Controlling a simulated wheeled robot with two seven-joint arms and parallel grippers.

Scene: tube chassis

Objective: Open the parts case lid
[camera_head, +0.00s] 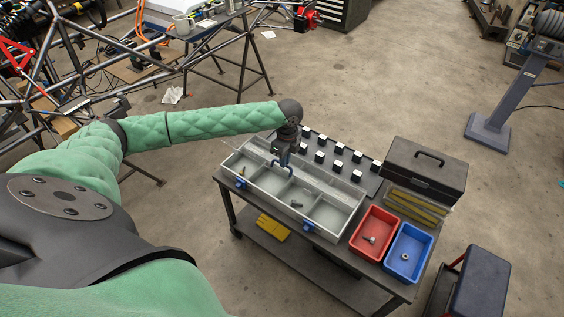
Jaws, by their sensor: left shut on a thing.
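The parts case (268,199) is a grey box with several compartments on the dark cart. Two blue latches (241,183) sit on its near side. The handle is above the compartments, toward the far side. The compartments show from above; a small brass-coloured part is in the left one. The lid's outline and exact angle are hard to tell. My right gripper is out of view.
A rack of black-and-white blocks (338,157) lies behind the case. A red bin (374,233) and a blue bin (408,253) with small parts stand to the right. A black toolbox (425,171) is at the cart's far right. Tube framework fills the upper left.

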